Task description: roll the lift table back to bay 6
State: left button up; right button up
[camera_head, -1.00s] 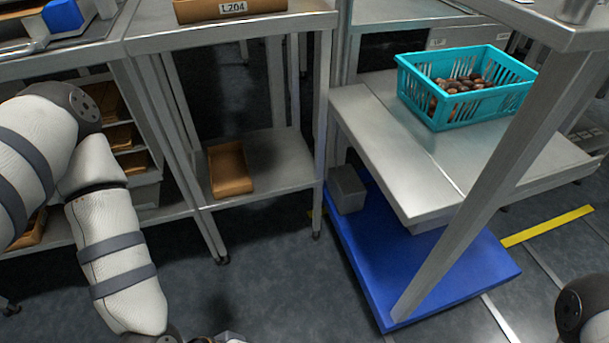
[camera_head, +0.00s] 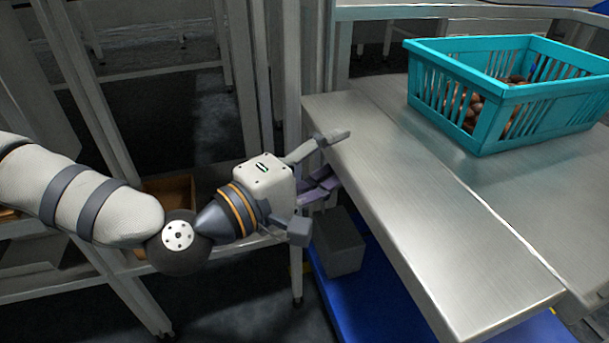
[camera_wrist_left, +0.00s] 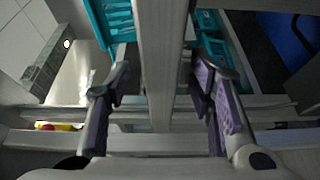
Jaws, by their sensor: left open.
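My left gripper (camera_head: 325,168) is open at the left edge of the top. In the left wrist view a grey metal bar (camera_wrist_left: 163,50) runs between its spread fingers; I cannot tell whether they touch it. My right gripper is out of view, and no bay number is readable.
A steel rack stands left of the lift table, with a brown tray (camera_head: 170,195) on its lower shelf, partly behind my left arm. A grey box (camera_head: 338,242) sits on the blue base. Dark floor shows below the rack.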

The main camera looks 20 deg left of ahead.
aim_at(354, 146)
pick_arm(q)
jog(key=b+x, duration=0.1)
jog(key=x, duration=0.4)
grip_shut()
